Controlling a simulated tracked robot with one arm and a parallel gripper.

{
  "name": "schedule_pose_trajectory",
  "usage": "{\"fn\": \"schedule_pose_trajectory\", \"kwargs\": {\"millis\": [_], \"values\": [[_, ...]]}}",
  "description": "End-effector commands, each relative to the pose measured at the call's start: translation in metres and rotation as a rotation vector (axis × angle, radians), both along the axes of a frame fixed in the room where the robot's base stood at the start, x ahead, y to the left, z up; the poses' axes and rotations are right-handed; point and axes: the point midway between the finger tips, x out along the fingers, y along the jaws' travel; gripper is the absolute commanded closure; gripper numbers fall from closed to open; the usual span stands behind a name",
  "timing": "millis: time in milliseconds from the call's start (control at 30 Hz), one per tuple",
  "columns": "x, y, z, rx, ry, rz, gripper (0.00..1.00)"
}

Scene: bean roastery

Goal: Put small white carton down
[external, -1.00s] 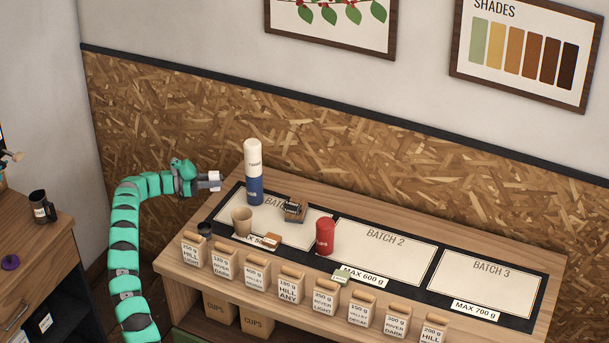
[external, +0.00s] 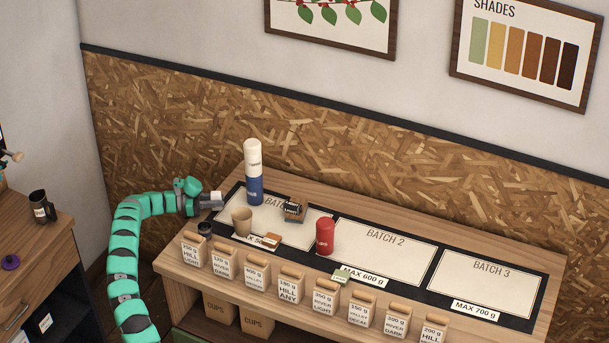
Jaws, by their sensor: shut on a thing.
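My gripper (external: 214,202) is at the left end of the long wooden counter (external: 172,264). It is shut on the small white carton (external: 216,195), which shows as a pale block between the jaws. The jaws hide part of the carton. The carton is left of the white and blue bottle stack and above the tan cup in the picture. I cannot tell how high it is above the counter or whether it touches it.
On the batch 1 panel stand a white and blue bottle (external: 254,172), a tan cup (external: 242,221) and a small dark device (external: 293,210). A red canister (external: 325,236) stands right of them. Labelled bags line the front edge. The batch 3 panel (external: 487,284) is clear.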

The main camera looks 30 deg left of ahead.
Motion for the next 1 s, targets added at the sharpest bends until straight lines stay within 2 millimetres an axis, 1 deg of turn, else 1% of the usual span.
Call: {"fn": "schedule_pose_trajectory", "kwargs": {"millis": [200, 233, 267, 300, 767, 867, 1000], "values": [[0.0, 0.0, -0.006, 0.0, 0.001, 0.0, 0.99], [0.0, 0.0, -0.005, 0.0, 0.0, 0.0, 0.69], [0.0, 0.0, -0.005, 0.0, 0.0, 0.0, 0.6], [0.0, 0.0, -0.005, 0.0, 0.0, 0.0, 0.55], [-0.001, 0.002, -0.004, 0.0, 0.0, 0.002, 0.55], [-0.008, 0.016, -0.001, -0.002, 0.0, 0.002, 0.55], [-0.023, 0.038, -0.001, -0.002, 0.0, 0.002, 0.55]]}}
